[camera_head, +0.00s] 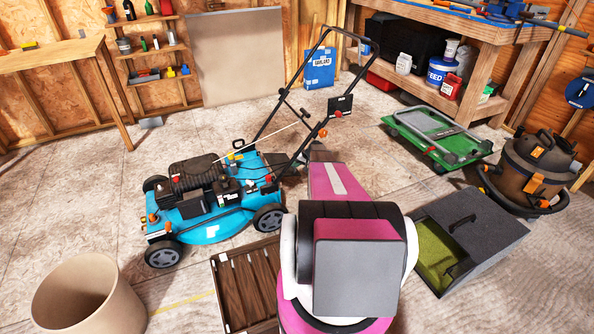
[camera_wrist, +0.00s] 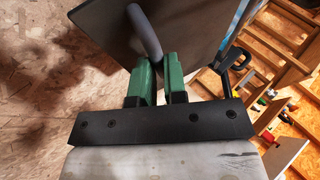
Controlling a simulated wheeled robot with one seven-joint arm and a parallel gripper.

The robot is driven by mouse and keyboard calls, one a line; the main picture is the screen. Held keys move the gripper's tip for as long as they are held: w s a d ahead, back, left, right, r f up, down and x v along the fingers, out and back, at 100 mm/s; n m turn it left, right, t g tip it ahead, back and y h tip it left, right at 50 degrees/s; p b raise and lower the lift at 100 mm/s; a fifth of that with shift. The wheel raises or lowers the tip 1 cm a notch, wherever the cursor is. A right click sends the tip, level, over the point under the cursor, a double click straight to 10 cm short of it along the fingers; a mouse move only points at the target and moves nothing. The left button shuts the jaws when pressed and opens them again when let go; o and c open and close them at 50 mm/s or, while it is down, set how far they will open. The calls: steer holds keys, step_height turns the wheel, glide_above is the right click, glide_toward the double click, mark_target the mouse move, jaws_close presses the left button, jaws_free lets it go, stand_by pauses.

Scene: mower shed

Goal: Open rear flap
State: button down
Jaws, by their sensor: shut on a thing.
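The blue lawn mower (camera_head: 205,228) stands left of centre in the head view, its black handlebar (camera_head: 268,108) rising to the upper right. My pink and white arm reaches toward the mower's rear and hides part of that area and most of my gripper. In the wrist view my gripper (camera_wrist: 160,66) has its green fingers closed around a grey rounded handle (camera_wrist: 143,32). This handle is on a flat dark grey panel (camera_wrist: 195,35), which appears to be the rear flap. The panel is tilted in this view. The flap cannot be made out in the head view.
A beige bin (camera_head: 88,292) and a brown wooden crate (camera_head: 228,292) are near the front. A grey box with green inside (camera_head: 470,236), a shop vacuum (camera_head: 538,165) and a green folded item (camera_head: 440,138) stand at right. The workbench (camera_head: 490,32) is behind. Floor at left is clear.

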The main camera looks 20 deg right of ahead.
steer(key=shift+a+r, duration=0.1)
steer(key=shift+r, duration=0.1)
stand_by(0.5)
steer(key=c, duration=1.2)
jaws_free()
steer(key=shift+o, duration=0.2)
steer(key=s+d+r, duration=0.1)
steer(key=s+d, duration=0.3)
steer(key=d, duration=0.2)
steer(key=s+d+r, duration=0.2)
steer(key=s+d, duration=0.2)
steer(key=d, duration=0.3)
steer(key=shift+d+r, duration=0.15)
steer(key=shift+r, duration=0.15)
